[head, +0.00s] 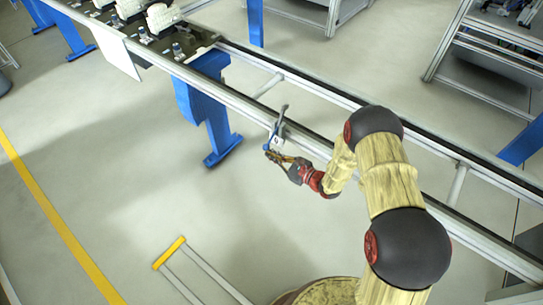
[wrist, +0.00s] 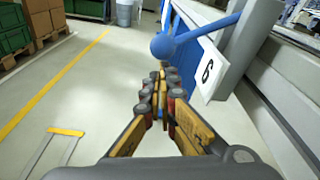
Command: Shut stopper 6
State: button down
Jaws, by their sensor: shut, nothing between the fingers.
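Stopper 6 (head: 279,124) is mounted on the near rail of the conveyor, with a grey upright part in the head view. In the wrist view its blue lever (wrist: 210,26) ends in a round blue knob (wrist: 162,46), and a white plate (wrist: 207,70) reads "6". My gripper (head: 274,156) is right beside the stopper, on the near side of the rail. In the wrist view my gripper (wrist: 160,75) is shut and empty, its fingers just below the knob in the picture. I cannot tell whether they touch the lever.
The conveyor rail (head: 240,103) runs diagonally across, on a blue leg (head: 208,112). Pallets with white parts (head: 160,17) sit at its upper left end. A yellow-topped frame (head: 170,252) stands on the floor below. The floor left of the rail is mostly clear.

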jog(key=shift+s+r, duration=0.1)
jog(key=shift+s+a+r+m+p, duration=0.15)
jog(key=shift+a+r+m+p, duration=0.05)
jog(key=shift+m+p, duration=0.1)
jog(key=shift+s+r, duration=0.1)
notch_tip(320, 180, up, 13)
jog(key=s+a+m+g+y+p, duration=0.1)
jog(key=s+a+m+y+p, duration=0.1)
jog(key=m+p, duration=0.8)
jog(key=shift+r+m+g, duration=0.15)
jog(key=shift+m+g, duration=0.15)
jog(key=shift+g, duration=0.1)
jog(key=shift+r, duration=0.1)
dwell(0.3)
jog(key=shift+s+d, duration=0.1)
